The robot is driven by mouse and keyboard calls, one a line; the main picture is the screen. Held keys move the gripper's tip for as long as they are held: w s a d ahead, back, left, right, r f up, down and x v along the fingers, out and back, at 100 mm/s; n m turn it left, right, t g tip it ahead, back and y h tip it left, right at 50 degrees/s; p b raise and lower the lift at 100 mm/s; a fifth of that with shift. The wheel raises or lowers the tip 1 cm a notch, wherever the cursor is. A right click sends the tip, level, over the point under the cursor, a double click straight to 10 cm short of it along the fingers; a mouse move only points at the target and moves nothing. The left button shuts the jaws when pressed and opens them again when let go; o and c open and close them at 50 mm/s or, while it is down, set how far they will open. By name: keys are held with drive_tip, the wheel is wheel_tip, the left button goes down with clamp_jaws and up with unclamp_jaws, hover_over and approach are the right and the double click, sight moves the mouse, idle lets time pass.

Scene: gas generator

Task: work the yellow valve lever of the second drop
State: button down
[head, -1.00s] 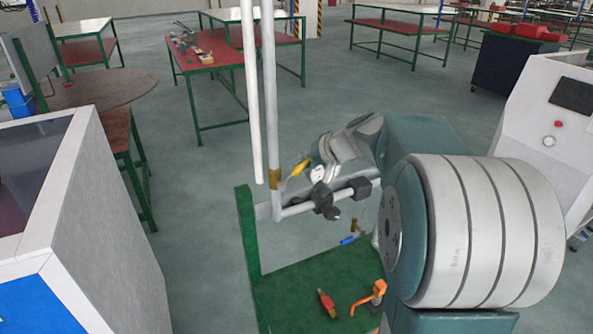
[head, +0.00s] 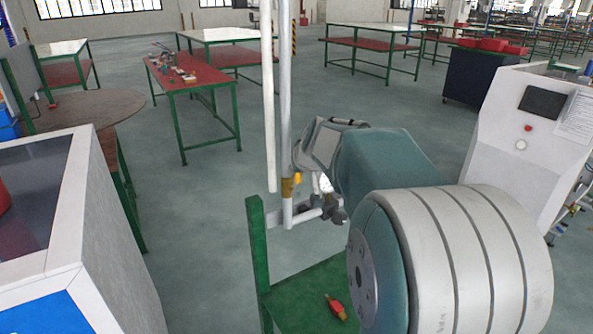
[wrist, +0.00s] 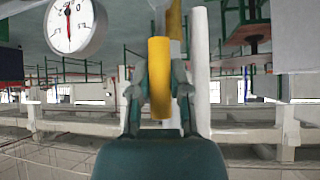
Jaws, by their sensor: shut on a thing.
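The yellow valve lever (wrist: 159,70) stands upright in the wrist view, between the two dark fingers of my gripper (wrist: 159,95). My gripper is shut on it. In the head view a small yellow part of the lever (head: 297,178) shows beside the vertical grey pipe (head: 287,120), just below my wrist. My arm hides most of the gripper and the valve body there. A round white dial gauge (wrist: 75,24) is at the upper left of the wrist view, apart from the gripper.
A white pipe (wrist: 201,70) runs close to the right finger. A horizontal pipe with dark fittings (head: 338,213) lies below my wrist. A green bench (head: 300,285) bears a red-and-yellow tool (head: 336,307). A grey cabinet (head: 100,230) stands left; the floor between is clear.

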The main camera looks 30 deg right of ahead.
drive_tip(key=shift+a+f, duration=0.15)
drive_tip(key=shift+f, duration=0.15)
drive_tip(key=c, duration=0.6)
unclamp_jaws()
drive_tip(key=shift+o, duration=0.2)
drive_tip(key=shift+r, duration=0.1)
drive_tip(key=shift+r, duration=0.15)
drive_tip(key=shift+s+r, duration=0.25)
drive_tip(key=v, duration=1.1)
drive_tip(key=shift+a, duration=0.15)
drive_tip(key=shift+f, duration=0.1)
